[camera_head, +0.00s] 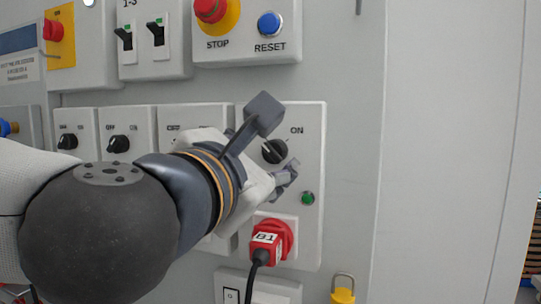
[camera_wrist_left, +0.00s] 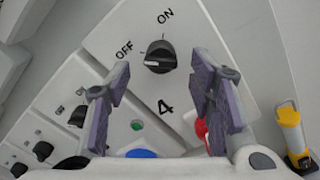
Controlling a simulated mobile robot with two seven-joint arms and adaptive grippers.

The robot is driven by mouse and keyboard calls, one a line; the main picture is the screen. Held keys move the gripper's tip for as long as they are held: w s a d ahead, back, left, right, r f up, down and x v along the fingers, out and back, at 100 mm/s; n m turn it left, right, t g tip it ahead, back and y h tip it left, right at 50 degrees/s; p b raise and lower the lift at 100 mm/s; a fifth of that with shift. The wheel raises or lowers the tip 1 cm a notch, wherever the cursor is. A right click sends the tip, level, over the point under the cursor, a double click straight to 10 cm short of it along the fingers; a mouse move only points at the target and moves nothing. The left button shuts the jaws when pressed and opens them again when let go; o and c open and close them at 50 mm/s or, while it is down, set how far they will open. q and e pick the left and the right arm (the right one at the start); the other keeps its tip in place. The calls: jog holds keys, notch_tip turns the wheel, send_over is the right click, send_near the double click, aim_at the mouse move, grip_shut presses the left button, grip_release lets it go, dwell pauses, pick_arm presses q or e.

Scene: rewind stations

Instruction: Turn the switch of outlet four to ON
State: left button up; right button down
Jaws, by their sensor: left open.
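The switch of outlet four (camera_head: 275,151) is a round black knob on a pale panel, with ON printed at its upper right. In the left wrist view the knob (camera_wrist_left: 160,56) lies just above the "4", between OFF and ON. Its white mark points left, towards the OFF side. My left gripper (camera_wrist_left: 160,95) is open and empty. In the head view my left gripper (camera_head: 268,157) reaches the panel from the left and hides the OFF label. My right gripper is not in view.
A red plug marked B1 (camera_head: 266,241) and a green lamp (camera_head: 307,198) sit below the switch. Neighbouring switch panels (camera_head: 118,144) are on the left. Red STOP (camera_head: 211,10) and blue RESET (camera_head: 270,24) buttons are above. The right wall is bare.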

aim_at(274, 152)
pick_arm(q)
jog(key=shift+x, duration=1.5)
jog(key=c, duration=1.1)
jog(key=shift+c, duration=0.2)
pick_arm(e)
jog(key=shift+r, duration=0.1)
pick_arm(q)
jog(key=shift+s+r+m+p, duration=0.15)
jog(key=shift+r+m+p, duration=0.05)
jog(key=shift+m+p, duration=0.55)
jog(key=m+p, duration=0.4)
jog(key=m, duration=0.1)
jog(key=m+p, duration=0.4)
jog(key=m, duration=0.1)
jog(key=shift+d+r+m, duration=0.1)
jog(key=shift+r+m, duration=0.15)
jog(key=m, duration=0.1)
jog(key=m+p, duration=0.1)
jog(key=shift+f+m, duration=0.25)
jog(key=shift+m, duration=0.05)
jog(key=shift+f+m, duration=0.15)
jog(key=shift+m, duration=1.45)
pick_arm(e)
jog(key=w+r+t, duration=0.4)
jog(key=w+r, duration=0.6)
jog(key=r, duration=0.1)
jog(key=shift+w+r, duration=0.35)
pick_arm(q)
jog(key=shift+m, duration=0.3)
